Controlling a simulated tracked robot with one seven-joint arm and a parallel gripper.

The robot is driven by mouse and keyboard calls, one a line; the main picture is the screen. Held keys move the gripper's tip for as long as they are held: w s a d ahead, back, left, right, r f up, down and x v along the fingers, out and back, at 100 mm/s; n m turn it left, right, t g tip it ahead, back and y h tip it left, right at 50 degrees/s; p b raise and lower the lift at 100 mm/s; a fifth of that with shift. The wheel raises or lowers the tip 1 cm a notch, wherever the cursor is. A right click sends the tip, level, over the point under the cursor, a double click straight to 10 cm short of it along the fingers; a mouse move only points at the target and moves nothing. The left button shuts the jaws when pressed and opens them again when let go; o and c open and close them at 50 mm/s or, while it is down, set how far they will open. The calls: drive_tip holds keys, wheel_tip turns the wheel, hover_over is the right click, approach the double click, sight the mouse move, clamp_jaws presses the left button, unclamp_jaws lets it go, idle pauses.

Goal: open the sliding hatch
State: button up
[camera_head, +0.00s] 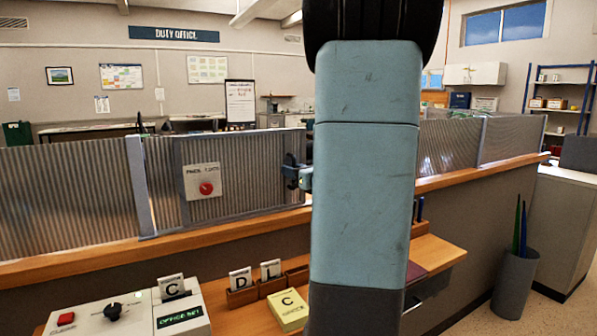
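A grey ribbed panel (245,165), which looks like the sliding hatch, stands upright in the low partition above the wooden counter. It carries a white plate with a red knob or button (206,188). The panel's right end is hidden behind my arm, so I cannot see its handle or whether a gap is there. A small dark and teal part, which looks like my gripper (298,174), sticks out left of my arm, in front of the panel's right part. Its fingertips are unclear, and I cannot tell whether it touches the panel.
A wooden ledge (100,258) runs below the partition. On the desk in front are a control box (130,318), card holders (242,290) and a yellow block (288,312). A grey bin (515,285) with long items stands at right. My upright arm blocks the middle of the view.

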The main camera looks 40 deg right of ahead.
drive_tip(key=shift+s, duration=0.15)
drive_tip(key=s, duration=1.3)
drive_tip(key=shift+s+d, duration=0.25)
drive_tip(key=shift+d, duration=0.05)
drive_tip(key=a+f+n+g+y, duration=0.3)
drive_tip(key=a+n+g+y, duration=0.45)
drive_tip(key=a+n, duration=0.95)
drive_tip(key=s+a+n+g+h, duration=0.5)
drive_tip(key=s+a+n+h, duration=0.3)
drive_tip(key=n, duration=1)
drive_tip(key=shift+s+a+f, duration=0.2)
drive_tip(key=shift+s+a, duration=0.9)
drive_tip(key=shift+a, duration=0.1)
